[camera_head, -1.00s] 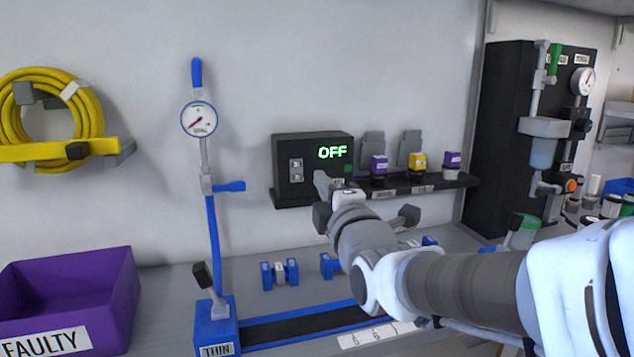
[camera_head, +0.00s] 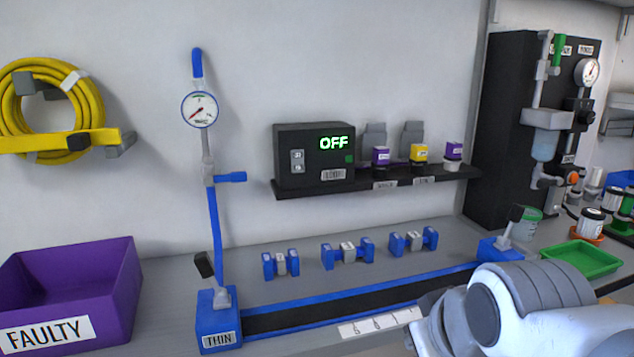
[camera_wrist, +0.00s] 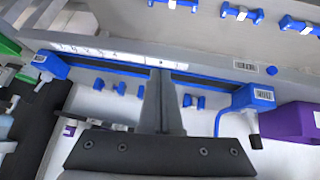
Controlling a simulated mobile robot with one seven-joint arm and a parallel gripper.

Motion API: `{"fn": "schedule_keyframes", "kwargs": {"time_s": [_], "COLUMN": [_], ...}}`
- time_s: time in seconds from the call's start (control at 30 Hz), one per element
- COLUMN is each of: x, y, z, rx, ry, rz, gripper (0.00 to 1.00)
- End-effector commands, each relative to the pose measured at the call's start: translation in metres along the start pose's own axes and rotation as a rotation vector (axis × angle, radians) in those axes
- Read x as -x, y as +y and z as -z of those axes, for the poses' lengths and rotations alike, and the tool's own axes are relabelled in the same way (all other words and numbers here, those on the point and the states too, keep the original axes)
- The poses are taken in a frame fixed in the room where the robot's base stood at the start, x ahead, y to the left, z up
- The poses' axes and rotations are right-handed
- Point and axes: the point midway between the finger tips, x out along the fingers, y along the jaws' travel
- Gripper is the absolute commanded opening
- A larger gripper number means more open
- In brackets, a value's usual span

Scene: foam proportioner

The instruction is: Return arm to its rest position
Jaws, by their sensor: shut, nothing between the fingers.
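My arm shows at the lower right of the head view, a white and grey link in front of the bench; its gripper is outside that view. In the wrist view my gripper (camera_wrist: 162,75) is shut and empty, its fingers together in front of the blue-edged black track (camera_wrist: 125,65). The fingers hide the middle of that track. They appear apart from the bench things. The dark control box (camera_head: 314,155) on the shelf reads OFF in green.
A purple FAULTY bin (camera_head: 112,290) stands at the left. The blue-edged track (camera_head: 350,305) runs along the bench, with several blue fittings (camera_head: 348,253) behind it. A green tray (camera_head: 582,260) and a black panel (camera_head: 500,130) with pipes and a gauge are at the right.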

Motion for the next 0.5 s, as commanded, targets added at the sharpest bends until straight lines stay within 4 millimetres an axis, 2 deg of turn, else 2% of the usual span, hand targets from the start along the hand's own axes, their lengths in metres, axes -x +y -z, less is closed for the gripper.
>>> {"fn": "schedule_keyframes", "kwargs": {"time_s": [0.13, 0.2, 0.5], "x": [0.019, 0.042, 0.101], "y": [-0.003, 0.0, 0.009], "z": [-0.055, -0.037, 0.009], "rx": [-0.26, -0.262, -0.257], "ry": [-0.172, -0.177, -0.176], "rz": [-0.014, -0.011, -0.01], "gripper": [0.0, 0.0, 0.0]}}
